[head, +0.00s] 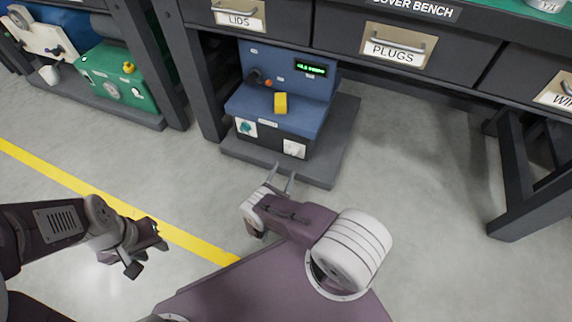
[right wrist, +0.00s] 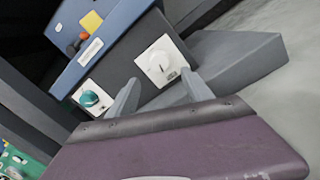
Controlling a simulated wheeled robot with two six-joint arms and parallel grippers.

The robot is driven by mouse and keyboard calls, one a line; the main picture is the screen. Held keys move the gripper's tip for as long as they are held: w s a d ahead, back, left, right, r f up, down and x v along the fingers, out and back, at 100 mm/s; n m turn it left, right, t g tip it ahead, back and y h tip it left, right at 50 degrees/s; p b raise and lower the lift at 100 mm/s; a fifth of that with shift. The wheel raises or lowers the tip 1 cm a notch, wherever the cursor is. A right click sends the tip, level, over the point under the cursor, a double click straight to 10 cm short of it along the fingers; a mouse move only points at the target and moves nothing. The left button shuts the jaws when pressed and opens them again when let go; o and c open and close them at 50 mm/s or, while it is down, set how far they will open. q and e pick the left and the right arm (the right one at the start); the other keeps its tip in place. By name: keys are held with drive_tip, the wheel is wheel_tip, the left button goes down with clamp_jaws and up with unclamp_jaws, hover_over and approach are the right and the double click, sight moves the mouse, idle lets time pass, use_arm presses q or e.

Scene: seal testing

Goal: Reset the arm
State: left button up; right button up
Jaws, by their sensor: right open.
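My right gripper (head: 282,180) is open and empty in the head view, in front of a blue and dark grey test machine (head: 285,95). Its two fingers also show in the right wrist view (right wrist: 158,95), pointing at the machine's front, with nothing between them. That front has a white dial (right wrist: 160,66) and a teal knob (right wrist: 91,97). My left gripper (head: 142,262) is at the lower left over bare floor, apart from any object. Its fingers are too small and dark to tell if it is open.
The machine stands on a grey plinth (head: 335,165) under a bench with drawers labelled LIDS and PLUGS (head: 398,48). A green machine (head: 118,78) stands at the upper left. A yellow line (head: 60,180) crosses the floor. The floor at right (head: 420,200) is clear.

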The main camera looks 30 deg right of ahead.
idle(0.4)
drive_tip(key=s+d+r+m+g+y+p, duration=0.1)
drive_tip(key=s+d+r+m+g+p, duration=0.25)
drive_tip(key=r+g, duration=0.5)
drive_tip(key=s+d+r+m+g+y+p, duration=0.1)
drive_tip(key=s+r+m+g+p, duration=0.35)
drive_tip(key=r, duration=0.65)
drive_tip(key=s+a+r+m+t+y+p, duration=0.1)
drive_tip(key=s+a+r+m+y+p, duration=0.5)
drive_tip(key=r, duration=0.6)
drive_tip(key=s+a+r+m+t+y+p, duration=0.1)
drive_tip(key=s+a+r+m+y+p, duration=0.2)
drive_tip(key=s+a+r+m+y, duration=0.55)
drive_tip(key=w+d+r+n+h+p, duration=0.1)
drive_tip(key=w+r+h+p, duration=0.1)
drive_tip(key=r+p, duration=3.5)
wheel_tip(320, 180, up, 4)
drive_tip(key=shift+w+d+f+p, duration=0.25)
drive_tip(key=shift+w+p, duration=0.15)
drive_tip(key=shift+w, duration=0.15)
drive_tip(key=shift+h, duration=0.25)
